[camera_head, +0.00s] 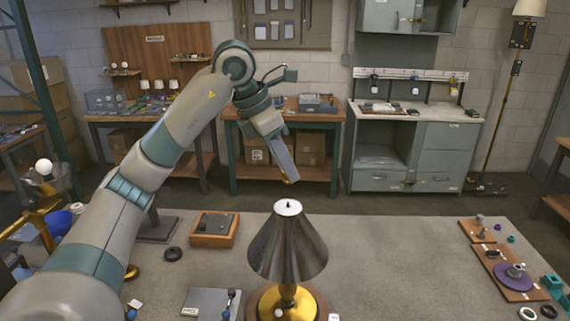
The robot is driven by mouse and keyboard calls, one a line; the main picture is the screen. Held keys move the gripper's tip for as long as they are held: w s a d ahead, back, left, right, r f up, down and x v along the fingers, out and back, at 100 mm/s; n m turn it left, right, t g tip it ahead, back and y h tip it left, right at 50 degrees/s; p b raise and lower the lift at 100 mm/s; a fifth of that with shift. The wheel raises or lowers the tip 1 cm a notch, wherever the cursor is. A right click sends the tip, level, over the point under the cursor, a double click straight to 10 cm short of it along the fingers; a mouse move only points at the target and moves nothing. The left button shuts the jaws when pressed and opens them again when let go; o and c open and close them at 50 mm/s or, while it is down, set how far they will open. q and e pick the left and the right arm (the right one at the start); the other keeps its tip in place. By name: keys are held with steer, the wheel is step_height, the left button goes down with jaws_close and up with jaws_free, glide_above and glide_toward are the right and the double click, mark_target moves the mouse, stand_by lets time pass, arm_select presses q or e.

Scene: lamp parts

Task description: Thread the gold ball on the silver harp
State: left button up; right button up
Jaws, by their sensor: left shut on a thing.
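My left gripper (284,172) hangs from the left arm above the lamp, its fingers pointing down and slightly right. It is shut on a small gold thing (289,181) at its tips, most likely the gold ball, mostly hidden by the fingers. Below it stands a lamp with a dark metallic cone shade (287,250) and a gold base (286,298). A small dark stub, likely the top of the silver harp (289,204), sticks up through the shade's pale top. The rest of the harp is hidden inside the shade. A clear gap separates the gripper from the stub. My right gripper is not in view.
On the grey table (390,260), a wooden tray (214,229) lies left of the lamp and a grey plate (210,302) lies in front left. A board with a purple disc (508,275) lies at the right. The table between lamp and board is clear.

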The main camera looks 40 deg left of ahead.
mark_target(283, 179)
arm_select(q)
steer(key=shift+f+b, duration=0.35)
steer(key=shift+f, duration=0.2)
steer(key=shift+f+b, duration=1.15)
steer(key=shift+f, duration=0.6)
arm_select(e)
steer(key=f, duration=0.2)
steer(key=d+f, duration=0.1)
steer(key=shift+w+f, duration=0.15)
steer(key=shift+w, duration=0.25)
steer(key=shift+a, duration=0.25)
arm_select(q)
steer(key=shift+f+b, duration=0.3)
steer(key=shift+b, duration=0.05)
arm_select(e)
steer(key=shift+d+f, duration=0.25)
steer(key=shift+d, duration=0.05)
arm_select(q)
steer(key=shift+f+b, duration=0.3)
steer(key=shift+f, duration=0.05)
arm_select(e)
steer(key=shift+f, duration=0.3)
arm_select(q)
steer(key=shift+f, duration=0.2)
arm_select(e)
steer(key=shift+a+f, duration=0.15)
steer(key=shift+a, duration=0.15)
